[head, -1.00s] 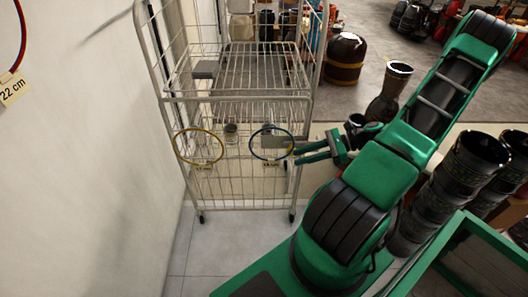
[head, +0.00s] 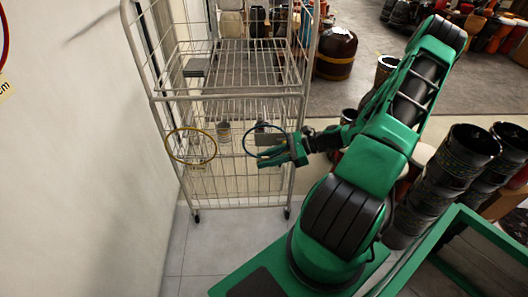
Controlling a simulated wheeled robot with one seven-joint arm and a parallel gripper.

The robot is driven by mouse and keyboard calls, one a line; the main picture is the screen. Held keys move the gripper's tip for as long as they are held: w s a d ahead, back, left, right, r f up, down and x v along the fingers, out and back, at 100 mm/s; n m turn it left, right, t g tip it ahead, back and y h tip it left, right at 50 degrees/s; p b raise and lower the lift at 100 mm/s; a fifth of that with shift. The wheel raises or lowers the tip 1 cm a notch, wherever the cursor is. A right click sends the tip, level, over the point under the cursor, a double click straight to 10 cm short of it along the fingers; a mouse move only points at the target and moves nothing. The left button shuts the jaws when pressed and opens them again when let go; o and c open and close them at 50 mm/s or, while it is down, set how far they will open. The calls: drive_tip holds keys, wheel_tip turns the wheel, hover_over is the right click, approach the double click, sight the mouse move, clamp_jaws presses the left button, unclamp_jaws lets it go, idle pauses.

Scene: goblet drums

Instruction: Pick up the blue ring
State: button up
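The blue ring (head: 244,140) hangs on the front wire mesh of the white cage trolley, right of a yellow ring (head: 168,143). My gripper (head: 261,158) is at the lower right part of the blue ring, fingers pointing left. The two fingers look spread, with a small yellowish patch, perhaps the ring's tag, showing between them. They cover part of the ring's lower edge. I cannot tell whether they touch the ring.
The cage trolley (head: 220,94) stands beside a white wall (head: 70,160) on the left. A red ring (head: 3,45) hangs on that wall. Stacked goblet drums (head: 462,160) and a green frame (head: 440,235) are at the right. Tiled floor is clear in front of the trolley.

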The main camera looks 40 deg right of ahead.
drive_tip(key=shift+a, duration=0.1)
drive_tip(key=shift+c, duration=0.3)
clamp_jaws()
